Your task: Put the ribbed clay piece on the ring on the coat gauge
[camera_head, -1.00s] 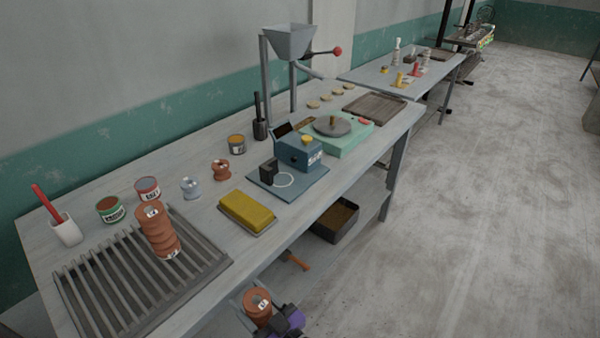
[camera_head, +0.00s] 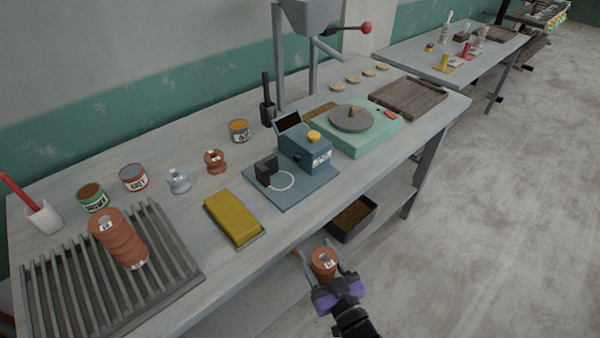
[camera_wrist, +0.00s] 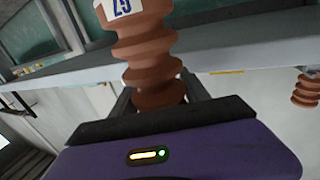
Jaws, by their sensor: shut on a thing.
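The ribbed clay piece (camera_head: 324,261) is reddish brown with a white label. My gripper (camera_head: 328,272) is shut on it and holds it in front of the bench's front edge, off the bench. In the wrist view the ribbed clay piece (camera_wrist: 145,55) stands up between the fingers, its label reading "Z5" or similar. The coat gauge (camera_head: 304,150) is a blue box on a blue base plate (camera_head: 300,192), with a yellow knob and a dark block. The white ring (camera_head: 283,181) is marked on the plate near its front left and is empty.
A yellow block (camera_head: 232,216) lies left of the gauge. Small ribbed pieces and cans stand behind. A green turntable unit (camera_head: 372,133) is right of the gauge. A bin (camera_head: 352,218) sits on the lower shelf.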

